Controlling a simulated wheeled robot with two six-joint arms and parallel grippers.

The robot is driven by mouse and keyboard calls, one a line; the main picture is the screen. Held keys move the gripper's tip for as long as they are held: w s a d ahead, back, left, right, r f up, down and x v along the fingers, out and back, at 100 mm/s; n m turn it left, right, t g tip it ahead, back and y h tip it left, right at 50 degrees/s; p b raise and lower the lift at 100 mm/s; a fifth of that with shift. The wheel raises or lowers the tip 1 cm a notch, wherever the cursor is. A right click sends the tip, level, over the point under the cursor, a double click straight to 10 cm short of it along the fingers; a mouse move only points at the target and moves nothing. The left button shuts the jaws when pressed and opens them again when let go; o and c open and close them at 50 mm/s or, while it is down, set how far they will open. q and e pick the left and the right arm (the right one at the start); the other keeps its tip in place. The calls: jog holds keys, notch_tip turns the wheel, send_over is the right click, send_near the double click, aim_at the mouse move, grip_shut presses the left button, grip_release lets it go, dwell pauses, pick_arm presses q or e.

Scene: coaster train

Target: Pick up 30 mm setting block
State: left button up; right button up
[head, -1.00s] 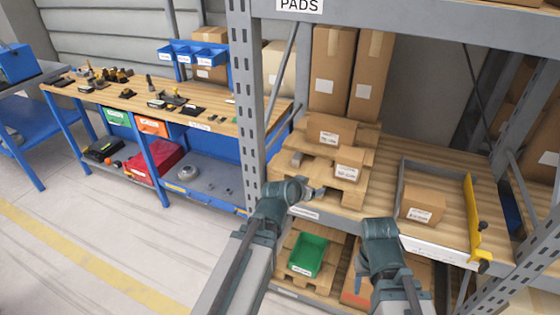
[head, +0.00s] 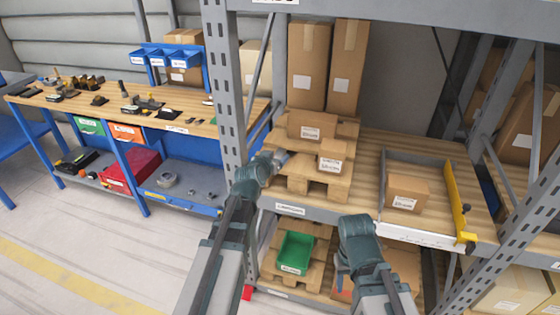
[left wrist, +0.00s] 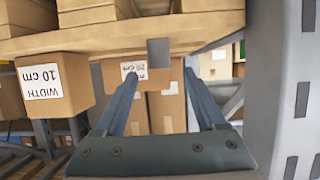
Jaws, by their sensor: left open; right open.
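A small plain grey block (left wrist: 158,52), which looks like the setting block, shows in the left wrist view against the edge of a wooden pallet (left wrist: 215,28). I cannot read any size on it. My left gripper (left wrist: 160,76) is open, and the block lies beyond its fingertips, roughly centred between them. I see no contact. In the head view the left gripper (head: 279,158) is at the left side of the stacked pallets, and the block cannot be told apart there. My right gripper (head: 358,232) is low in front of the shelf, its fingers mostly hidden.
Labelled cartons (head: 312,126) sit on the pallets. A grey rack upright (head: 228,100) stands close left of my left arm. A carton (head: 407,193) sits in a tray with a yellow side (head: 457,205). A green bin (head: 296,252) is below. A workbench (head: 120,105) stands left.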

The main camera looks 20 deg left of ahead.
aim_at(279, 153)
pick_arm(q)
jog(key=shift+b+x, duration=0.95)
jog(key=shift+x, duration=2.1)
jog(key=shift+s, duration=0.1)
grip_shut()
